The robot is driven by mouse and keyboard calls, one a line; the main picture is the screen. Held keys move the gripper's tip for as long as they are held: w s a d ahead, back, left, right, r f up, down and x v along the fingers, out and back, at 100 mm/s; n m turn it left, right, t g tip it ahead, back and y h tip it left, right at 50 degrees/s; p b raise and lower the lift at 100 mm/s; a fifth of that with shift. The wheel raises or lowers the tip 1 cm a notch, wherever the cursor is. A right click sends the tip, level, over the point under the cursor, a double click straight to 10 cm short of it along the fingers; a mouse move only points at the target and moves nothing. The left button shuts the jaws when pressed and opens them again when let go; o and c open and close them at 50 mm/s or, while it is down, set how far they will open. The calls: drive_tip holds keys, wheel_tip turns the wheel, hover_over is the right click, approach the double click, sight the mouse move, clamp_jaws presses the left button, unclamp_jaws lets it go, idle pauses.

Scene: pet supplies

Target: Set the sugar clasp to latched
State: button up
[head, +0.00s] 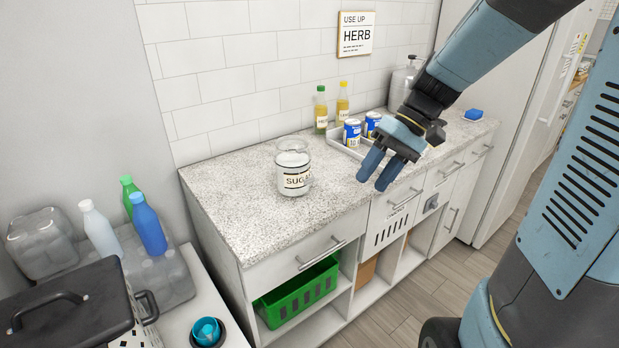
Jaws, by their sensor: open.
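The sugar jar (294,181) is a clear glass jar with a label reading "SUG…". It stands upright on the speckled counter (235,205), left of my gripper. Its contents look white. The clasp is too small to make out, so I cannot tell its state. My gripper (373,183) is above the counter's front edge, to the right of the jar and apart from it. Its two blue fingers point down and to the left, with a gap between them and nothing held.
A tray (346,146) with two blue cans (352,132) stands behind my gripper. Two bottles (321,110) stand by the wall. A blue sponge-like block (473,115) lies at the right. A green basket (298,292) sits below. The counter around the jar is clear.

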drive_tip(key=w+a+f+g+y, duration=0.1)
drive_tip(key=w+f+g+y, duration=0.1)
drive_tip(key=w+f+y, duration=0.65)
drive_tip(key=t+y, duration=0.3)
drive_tip(key=y, duration=0.1)
approach(312, 182)
drive_tip(key=a, duration=0.7)
drive_tip(key=a+r, duration=0.1)
drive_tip(key=a, duration=0.2)
drive_tip(key=shift+s+a+r, duration=0.1)
drive_tip(key=shift+s+a, duration=0.25)
drive_tip(key=shift+a, duration=0.05)
clamp_jaws()
drive_tip(key=shift+d, duration=0.3)
drive_tip(key=shift+a, duration=0.2)
